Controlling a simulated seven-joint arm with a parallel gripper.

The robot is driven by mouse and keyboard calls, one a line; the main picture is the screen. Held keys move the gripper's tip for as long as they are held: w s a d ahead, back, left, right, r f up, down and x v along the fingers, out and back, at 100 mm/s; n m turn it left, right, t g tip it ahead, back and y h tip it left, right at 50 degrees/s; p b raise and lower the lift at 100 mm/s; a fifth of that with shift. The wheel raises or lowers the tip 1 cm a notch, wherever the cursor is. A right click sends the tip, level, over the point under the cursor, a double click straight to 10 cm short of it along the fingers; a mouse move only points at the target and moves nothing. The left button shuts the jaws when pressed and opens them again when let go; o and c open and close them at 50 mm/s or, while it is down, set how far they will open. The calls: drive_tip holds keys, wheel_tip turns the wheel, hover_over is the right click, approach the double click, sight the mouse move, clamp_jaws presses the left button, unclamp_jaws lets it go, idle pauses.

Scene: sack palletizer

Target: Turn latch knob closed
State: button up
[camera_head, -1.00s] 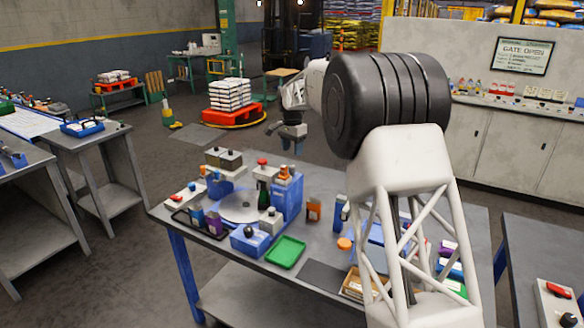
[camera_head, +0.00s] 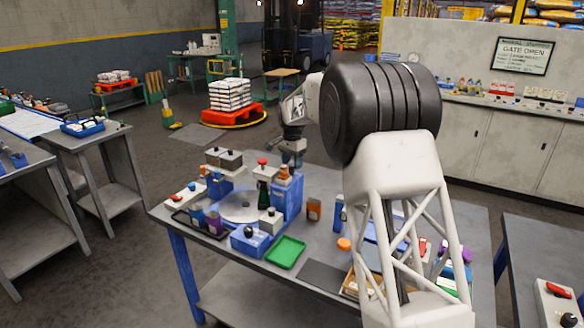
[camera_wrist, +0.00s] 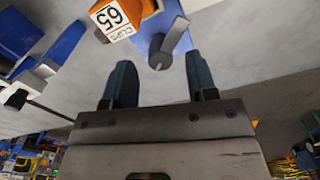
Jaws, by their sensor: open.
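In the wrist view a grey latch knob (camera_wrist: 172,42), a short bar with a rounded end, sits against a blue housing (camera_wrist: 147,48). My gripper (camera_wrist: 158,72) is open, with its two dark blue fingers apart and nothing between them. The knob lies just beyond the fingertips, roughly in line with the gap; I cannot tell whether anything touches. In the head view my gripper (camera_head: 292,162) is at the far side of the blue machine housing (camera_head: 287,203) on the workbench. The knob is hidden from the head view.

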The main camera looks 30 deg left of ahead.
sight(292, 171)
drive_tip(key=shift+f, duration=1.2)
drive_tip(key=c, duration=0.9)
